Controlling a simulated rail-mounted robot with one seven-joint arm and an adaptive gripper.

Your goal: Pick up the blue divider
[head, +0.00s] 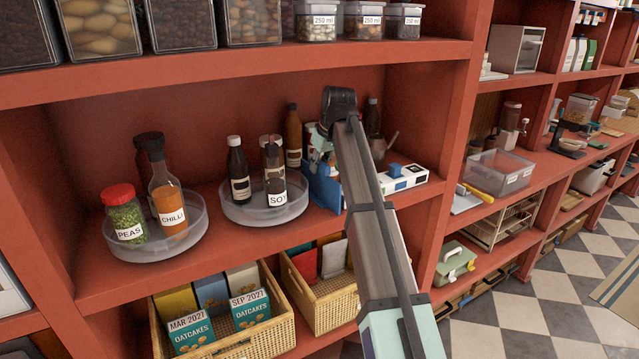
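A blue piece (324,188), which looks like the blue divider, stands on the middle shelf right of the second clear round tray. My arm crosses in front of its right side, so its full shape is hidden. My gripper (322,160) is at the end of my bent arm, just above and against the blue piece in the picture. Its fingertips are too small and covered to make out, and I cannot tell whether they touch the piece. A smaller blue block (395,170) sits on or behind a white box with dark squares (405,179), right of my arm.
Two clear round trays stand left: one (120,246) holds peas and chilli jars, the other (240,216) dark bottles. A brown bottle (292,136) stands behind, close to my wrist. The shelf above (230,68) carries containers. Baskets (262,338) sit below.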

